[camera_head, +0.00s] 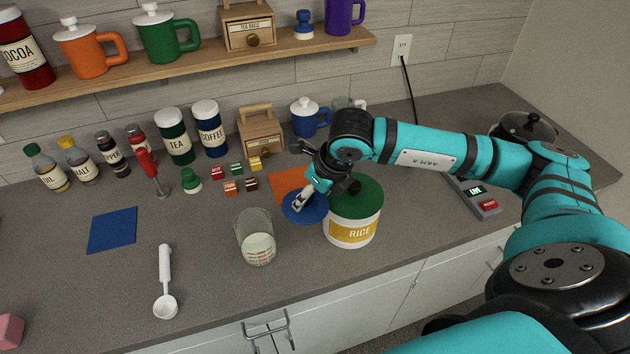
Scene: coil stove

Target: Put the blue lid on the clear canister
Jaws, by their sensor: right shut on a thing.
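The blue lid (292,211) is a flat round disc just left of the rice canister, overlapping the orange mat in the picture. My right gripper (302,200) points down and is shut on the lid near its middle. I cannot tell exactly how high the lid is above the counter. The clear canister (256,237) stands upright and open-topped to the left of the lid, apart from it, with whitish contents in its lower part. My left gripper is not in view.
The rice canister (350,230) with a green lid stands right beside my right gripper. An orange mat (287,180) lies behind. Small boxes (231,186) and a green-capped shaker (191,180) are further back. A white scoop (165,290) and a blue mat (112,230) lie left.

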